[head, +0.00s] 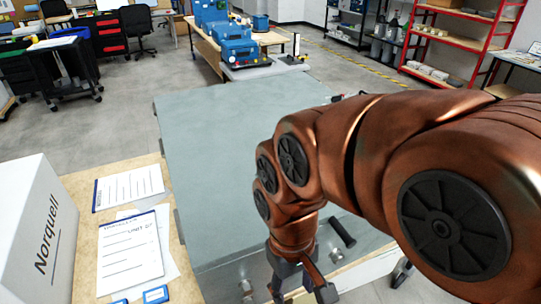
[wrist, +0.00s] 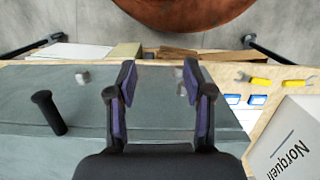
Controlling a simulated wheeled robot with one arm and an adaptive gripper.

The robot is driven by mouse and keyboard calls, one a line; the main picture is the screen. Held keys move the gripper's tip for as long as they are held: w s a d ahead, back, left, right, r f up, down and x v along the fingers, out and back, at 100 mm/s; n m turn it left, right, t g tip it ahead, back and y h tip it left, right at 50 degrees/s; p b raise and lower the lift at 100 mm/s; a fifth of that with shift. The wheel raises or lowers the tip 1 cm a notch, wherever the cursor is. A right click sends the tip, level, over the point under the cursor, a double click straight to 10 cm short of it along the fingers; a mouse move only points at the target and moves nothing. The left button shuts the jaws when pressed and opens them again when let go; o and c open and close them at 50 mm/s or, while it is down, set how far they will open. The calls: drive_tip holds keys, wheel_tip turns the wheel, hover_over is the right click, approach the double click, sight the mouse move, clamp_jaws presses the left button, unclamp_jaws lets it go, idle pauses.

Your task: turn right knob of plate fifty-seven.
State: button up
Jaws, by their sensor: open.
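The grey plate (head: 205,150) lies flat on the bench, with two small light grey knobs near its front edge. In the head view, one knob (head: 245,287) is left of my gripper (head: 300,290) and the other knob (head: 337,254) is to its right. In the wrist view the picture is turned: the head view's right knob (wrist: 83,77) is left of my gripper (wrist: 160,88), apart from it. The other knob (wrist: 182,88) is partly behind the right finger. My gripper is open, with nothing between its fingers. No number is readable on the plate.
A white Norquell box (head: 38,235) and printed sheets (head: 130,250) lie left of the plate. The plate's far part is clear.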

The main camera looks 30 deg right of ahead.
drive_tip(key=w+d+r+b, duration=0.1)
drive_tip(key=w+d+r, duration=0.1)
drive_tip(key=w, duration=0.3)
drive_tip(key=w+d+r+m, duration=0.1)
drive_tip(key=w+d+r, duration=0.1)
drive_tip(key=w, duration=0.4)
drive_tip(key=w+d+r+m+b, duration=0.1)
drive_tip(key=w+d+r, duration=0.1)
drive_tip(key=w, duration=0.4)
drive_tip(key=shift+d+r+t+b, duration=0.3)
drive_tip(key=shift+r+t+b, duration=0.05)
drive_tip(key=shift+t, duration=0.05)
drive_tip(key=w+d+r+m+b, duration=0.1)
drive_tip(key=w+d, duration=0.3)
drive_tip(key=w+d+r, duration=0.1)
drive_tip(key=w+d, duration=0.3)
drive_tip(key=w+d+r+m+t+b, duration=0.1)
drive_tip(key=w+d, duration=0.3)
drive_tip(key=shift+d+r+m+b, duration=0.15)
drive_tip(key=shift+d+m+b, duration=0.1)
drive_tip(key=shift+m+b, duration=0.1)
drive_tip(key=shift+w+d+r, duration=0.15)
drive_tip(key=shift+w+d, duration=0.25)
drive_tip(key=shift+d, duration=0.1)
drive_tip(key=shift+f+p, duration=1.2)
drive_tip(key=shift+f, duration=2.7)
clamp_jaws()
